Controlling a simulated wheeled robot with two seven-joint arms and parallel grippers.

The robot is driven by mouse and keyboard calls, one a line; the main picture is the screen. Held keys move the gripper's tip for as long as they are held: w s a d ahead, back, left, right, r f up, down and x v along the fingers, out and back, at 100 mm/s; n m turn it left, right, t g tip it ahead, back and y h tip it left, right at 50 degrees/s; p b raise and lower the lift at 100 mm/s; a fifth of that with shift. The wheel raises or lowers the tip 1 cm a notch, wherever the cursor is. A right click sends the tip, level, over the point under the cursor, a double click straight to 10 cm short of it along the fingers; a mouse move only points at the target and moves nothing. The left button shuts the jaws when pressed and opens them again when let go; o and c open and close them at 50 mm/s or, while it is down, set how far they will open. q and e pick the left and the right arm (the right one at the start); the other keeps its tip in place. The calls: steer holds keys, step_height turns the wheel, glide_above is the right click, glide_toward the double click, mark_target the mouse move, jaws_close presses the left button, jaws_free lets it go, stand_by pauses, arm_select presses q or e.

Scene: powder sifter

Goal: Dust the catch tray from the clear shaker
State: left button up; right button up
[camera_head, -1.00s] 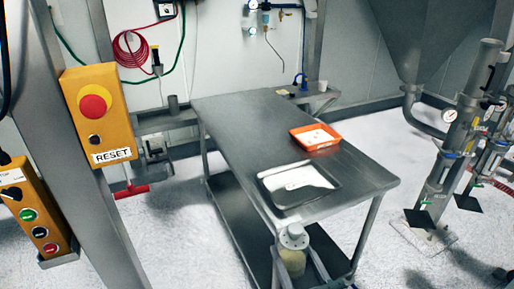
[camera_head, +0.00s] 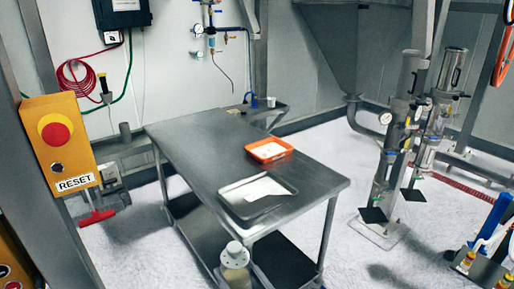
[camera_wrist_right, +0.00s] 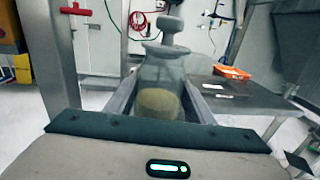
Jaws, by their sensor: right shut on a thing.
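The clear shaker (camera_head: 236,260), with a pale grey lid and cream powder in its lower part, stands nearly upright in my right gripper (camera_head: 238,276). In the right wrist view the shaker (camera_wrist_right: 160,85) sits between the two grey fingers of my right gripper (camera_wrist_right: 158,102), which are shut on it. It is in front of the table's near end, apart from the trays. A shallow grey metal tray (camera_head: 229,201) with a white patch inside lies on the table's near half. I cannot tell whether the patch is powder or a sheet. My left gripper is not in view.
An orange tray (camera_head: 262,158) with white contents lies behind the grey tray on the steel table (camera_head: 190,150). The table's far left part is bare. A yellow RESET box (camera_head: 60,160) on a post stands at left. Pipework (camera_head: 395,150) stands on the floor at right.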

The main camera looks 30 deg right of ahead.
steer(key=w+d+r+m+h+p, duration=0.2)
steer(key=w+d+p, duration=0.5)
steer(key=w+d, duration=0.7)
steer(key=w+d+r+m+g+h+p, duration=0.1)
steer(key=w+d+r+h+p, duration=0.4)
steer(key=w+d, duration=0.9)
steer(key=w+r+m+p, duration=0.1)
steer(key=w+r+p, duration=0.1)
steer(key=w, duration=0.6)
steer(key=shift+m+g+p, duration=0.3)
steer(key=shift+m, duration=0.1)
steer(key=shift+r, duration=0.1)
